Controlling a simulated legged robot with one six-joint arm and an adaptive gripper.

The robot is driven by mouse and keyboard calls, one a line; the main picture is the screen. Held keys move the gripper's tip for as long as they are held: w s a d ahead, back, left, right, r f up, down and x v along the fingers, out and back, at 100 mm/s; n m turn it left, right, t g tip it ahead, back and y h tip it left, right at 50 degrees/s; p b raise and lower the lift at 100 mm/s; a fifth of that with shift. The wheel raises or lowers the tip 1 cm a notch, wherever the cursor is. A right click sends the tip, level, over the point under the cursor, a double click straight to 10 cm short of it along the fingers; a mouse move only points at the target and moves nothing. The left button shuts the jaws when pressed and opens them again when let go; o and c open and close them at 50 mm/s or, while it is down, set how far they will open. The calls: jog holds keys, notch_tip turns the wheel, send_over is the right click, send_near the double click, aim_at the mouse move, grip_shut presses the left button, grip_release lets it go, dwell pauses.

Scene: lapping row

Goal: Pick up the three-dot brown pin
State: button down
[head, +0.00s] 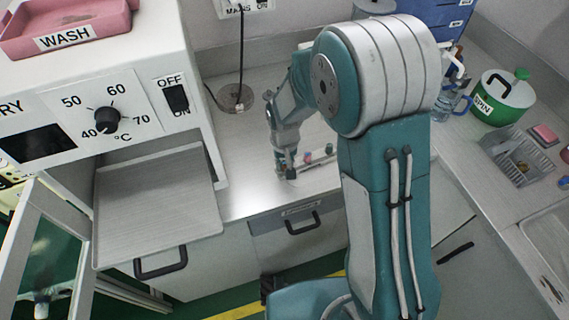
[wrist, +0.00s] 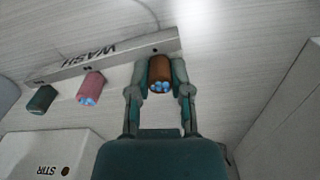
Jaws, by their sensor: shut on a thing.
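The brown pin (wrist: 160,74) is upright-ended toward the wrist camera, with a cluster of blue dots on its end; the dots are too small to count surely. My gripper (wrist: 160,84) is shut on it, one finger on each side. In the head view my gripper (head: 287,171) is low over the counter, and the pin is a small dark spot there.
A pale strip marked WASH (wrist: 70,71) lies behind the pins. A box marked STIR (wrist: 40,155) is near.

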jog(key=shift+r, duration=0.55)
jog(key=s+a+r, duration=0.2)
jog(key=s+r, duration=0.9)
jog(key=s, duration=0.2)
jog(key=shift+s+a+r, duration=0.4)
